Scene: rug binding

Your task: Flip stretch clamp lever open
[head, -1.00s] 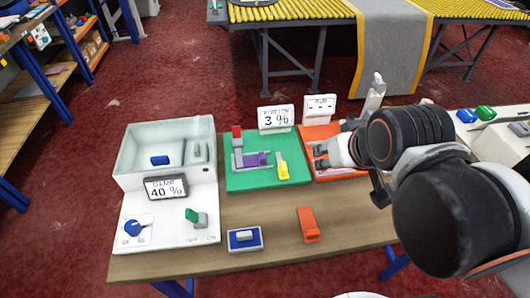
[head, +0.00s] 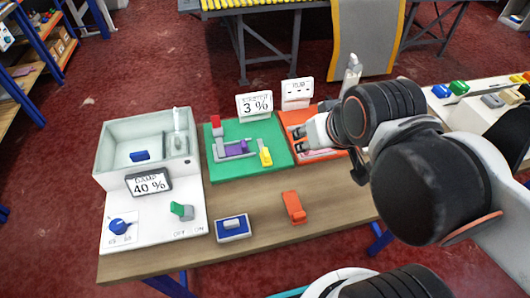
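A green board (head: 274,133) in the middle of the table carries a grey fixture (head: 221,148) with a red block (head: 215,121), a purple piece (head: 237,148) and a yellow lever-like part (head: 265,154). I cannot tell for certain which of these is the stretch clamp lever. A sign reading 3 % (head: 254,105) stands behind the board; its small heading is blurred. My gripper (head: 298,140) is to the right of these parts, over the orange board (head: 290,117). Its two dark fingertips point left and look apart, with nothing visible between them. My arm hides much of the orange board.
A white basin unit (head: 112,210) with a 40 % display (head: 149,183) stands at left. A blue block (head: 233,228) and an orange piece (head: 293,208) lie in front of the boards. A pale bottle (head: 351,75) stands behind the orange board. Bare wood shows along the front.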

